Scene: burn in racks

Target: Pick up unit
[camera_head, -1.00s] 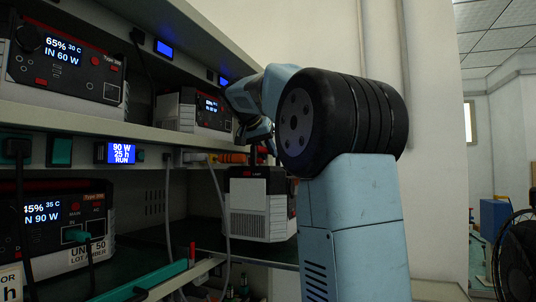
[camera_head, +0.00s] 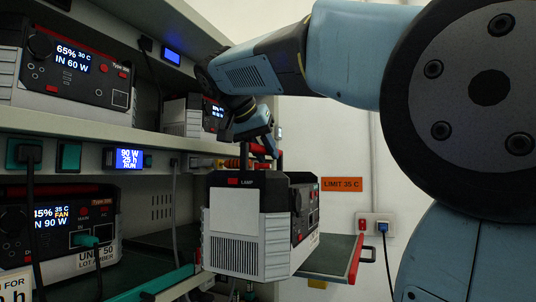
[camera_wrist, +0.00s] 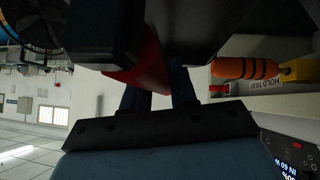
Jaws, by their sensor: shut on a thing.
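The unit (camera_head: 234,240) is a grey and black box with a red "LAMP" mark, a dark front panel with red buttons and a carry handle on top. It looks upright in the middle of the head view, in front of the lower rack bay. My gripper (camera_head: 264,148) reaches down from above and is shut on its handle. In the wrist view, my gripper's dark fingers (camera_wrist: 160,88) close at a red part of the handle (camera_wrist: 138,76). The fingertips are partly hidden. Whether the unit's base clears the tray behind it is hard to tell.
A dark pull-out tray (camera_head: 328,258) with a red handle shows behind the unit. Other powered units stand on the upper shelf (camera_head: 75,65) and the lower shelf (camera_head: 60,230), with cables hanging. A wall socket (camera_head: 375,227) is at right. An orange-black holder (camera_wrist: 245,69) shows in the wrist view.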

